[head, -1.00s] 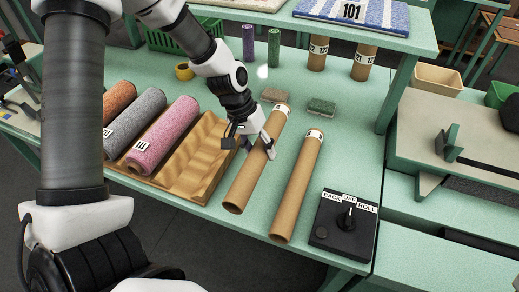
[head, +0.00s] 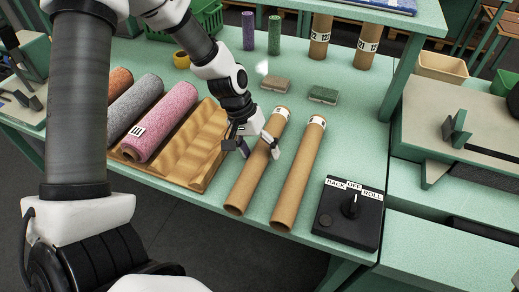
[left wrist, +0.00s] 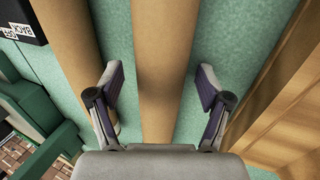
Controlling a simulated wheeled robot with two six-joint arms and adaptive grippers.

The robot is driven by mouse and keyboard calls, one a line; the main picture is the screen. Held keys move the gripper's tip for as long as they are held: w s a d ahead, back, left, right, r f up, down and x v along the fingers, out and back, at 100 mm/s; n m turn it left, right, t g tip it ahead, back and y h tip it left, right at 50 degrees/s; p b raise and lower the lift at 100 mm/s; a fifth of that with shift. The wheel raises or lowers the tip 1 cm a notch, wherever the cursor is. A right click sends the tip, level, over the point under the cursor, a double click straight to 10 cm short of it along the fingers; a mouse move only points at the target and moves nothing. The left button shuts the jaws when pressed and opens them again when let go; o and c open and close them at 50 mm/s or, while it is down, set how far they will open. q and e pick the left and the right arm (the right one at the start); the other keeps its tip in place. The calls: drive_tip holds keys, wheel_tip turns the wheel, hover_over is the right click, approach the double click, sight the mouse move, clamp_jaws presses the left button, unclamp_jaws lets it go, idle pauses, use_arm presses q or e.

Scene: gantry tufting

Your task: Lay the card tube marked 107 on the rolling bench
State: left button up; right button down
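My left gripper (head: 262,148) is at the left tube's upper half. In the left wrist view my left gripper (left wrist: 160,85) is open, its fingers astride that tube (left wrist: 158,60) with gaps on both sides. My right gripper is not in view.
A wavy wooden rack (head: 195,150) with pink, grey and orange rolls stands left of the tubes. Two brushes (head: 322,94) lie behind them. Upright tubes (head: 320,35) stand at the back. A grey-topped stand with brackets (head: 450,125) is at right.

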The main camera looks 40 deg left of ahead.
use_arm(q)
drive_tip(key=w+v, duration=0.1)
drive_tip(key=v, duration=1.1)
drive_tip(key=shift+s, duration=0.45)
drive_tip(key=shift+f, duration=0.1)
